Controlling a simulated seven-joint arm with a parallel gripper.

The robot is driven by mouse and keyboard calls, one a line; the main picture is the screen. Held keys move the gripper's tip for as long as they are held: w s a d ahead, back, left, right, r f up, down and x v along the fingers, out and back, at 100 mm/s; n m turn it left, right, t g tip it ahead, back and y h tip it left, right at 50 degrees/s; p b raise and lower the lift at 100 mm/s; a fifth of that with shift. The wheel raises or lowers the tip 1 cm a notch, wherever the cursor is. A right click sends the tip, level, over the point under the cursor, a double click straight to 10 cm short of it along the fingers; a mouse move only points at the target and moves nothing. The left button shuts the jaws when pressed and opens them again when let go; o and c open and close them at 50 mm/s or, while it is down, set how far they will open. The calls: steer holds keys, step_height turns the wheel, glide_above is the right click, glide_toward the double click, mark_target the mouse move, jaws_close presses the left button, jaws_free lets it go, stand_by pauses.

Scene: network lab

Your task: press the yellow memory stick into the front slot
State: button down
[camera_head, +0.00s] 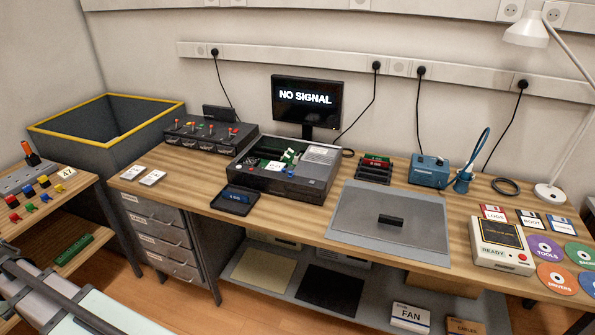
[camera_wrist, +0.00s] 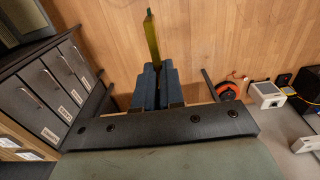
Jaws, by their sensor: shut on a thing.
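My gripper (camera_wrist: 157,72) shows in the wrist view, its two blue fingers shut on a thin yellow-green stick, the yellow memory stick (camera_wrist: 152,38). The stick points away from the fingers, held above a wooden floor and clear of any slot. In the camera_head view neither my fingers nor the stick can be made out. The open computer case (camera_head: 285,189) stands mid-bench in that view, with a green board (camera_head: 270,154) and small coloured parts inside. The front slot is too small to tell apart there.
A dark rack (camera_head: 374,174) with red and green sticks stands right of the case. Drawers (camera_wrist: 48,88) stand left of my gripper in the wrist view.

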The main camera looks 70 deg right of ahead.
stand_by(0.3)
steer(key=w+d+r, duration=0.1)
steer(key=w+d, duration=0.3)
steer(key=d, duration=0.7)
steer(key=w+d+r, duration=0.1)
steer(key=w+d, duration=0.3)
steer(key=d, duration=0.7)
steer(key=d+r, duration=0.2)
steer(key=d, duration=2.2)
steer(key=s+d, duration=0.3)
steer(key=d, duration=1)
glide_above(267, 157)
steer(key=d, duration=0.1)
steer(key=shift+w+f, duration=0.15)
steer(key=shift+f, duration=2.15)
steer(key=shift+f, duration=1.05)
